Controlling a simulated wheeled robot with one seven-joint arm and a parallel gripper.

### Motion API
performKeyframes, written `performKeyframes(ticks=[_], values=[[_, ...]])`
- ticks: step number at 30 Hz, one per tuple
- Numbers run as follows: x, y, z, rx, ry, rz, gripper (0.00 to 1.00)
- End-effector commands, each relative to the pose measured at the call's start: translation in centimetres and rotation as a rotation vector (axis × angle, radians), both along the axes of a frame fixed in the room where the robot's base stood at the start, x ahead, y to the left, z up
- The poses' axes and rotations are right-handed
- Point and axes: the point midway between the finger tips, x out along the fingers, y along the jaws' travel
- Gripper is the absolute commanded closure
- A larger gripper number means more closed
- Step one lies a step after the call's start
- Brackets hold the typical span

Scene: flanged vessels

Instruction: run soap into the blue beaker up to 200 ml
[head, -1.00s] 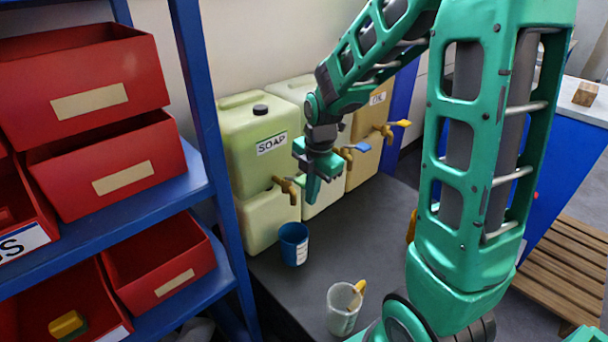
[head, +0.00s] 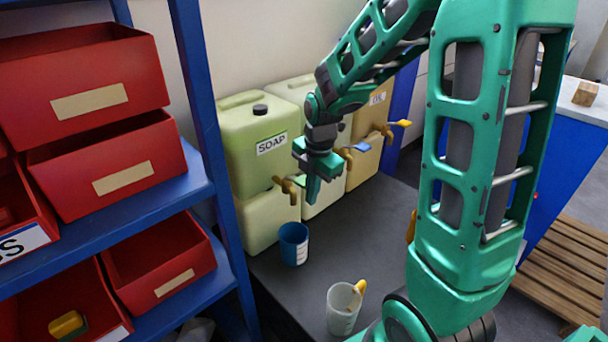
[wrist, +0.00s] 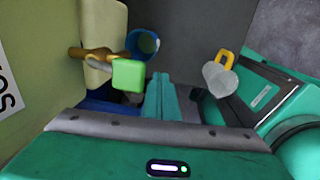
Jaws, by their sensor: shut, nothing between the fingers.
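The soap container (head: 250,135) is a pale green jug with a SOAP label, in the head view, left of my gripper. Its brass tap (head: 284,187) points out over the table; the wrist view shows it (wrist: 95,54) with a bright green lever block (wrist: 129,75). The blue beaker (head: 294,246) stands upright on the table below the tap, and its round mouth shows in the wrist view (wrist: 143,43). Its fill level cannot be made out. My gripper (head: 312,192) is shut and empty, pointing down beside the tap lever; its fingers (wrist: 160,98) are just right of the block.
A clear beaker (head: 342,310) with a yellow handle stands nearer on the dark table (head: 385,215). Other containers with a blue-lever tap (head: 355,149) and a yellow-lever tap (head: 395,126) stand to the right. A blue shelf (head: 215,170) with red bins is at left.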

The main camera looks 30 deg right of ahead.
Motion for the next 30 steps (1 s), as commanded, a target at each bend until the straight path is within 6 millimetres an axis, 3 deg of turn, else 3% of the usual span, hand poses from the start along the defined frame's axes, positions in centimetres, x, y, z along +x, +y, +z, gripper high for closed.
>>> performKeyframes(ticks=[11, 16, 30], values=[[0.0, 0.0, 0.0, 0.000, 0.000, 0.000, 1.00], [0.1, 0.1, 1.1, 0.000, -0.004, 0.002, 1.00], [0.3, 0.4, 10.2, 0.000, -0.004, 0.006, 1.00]])
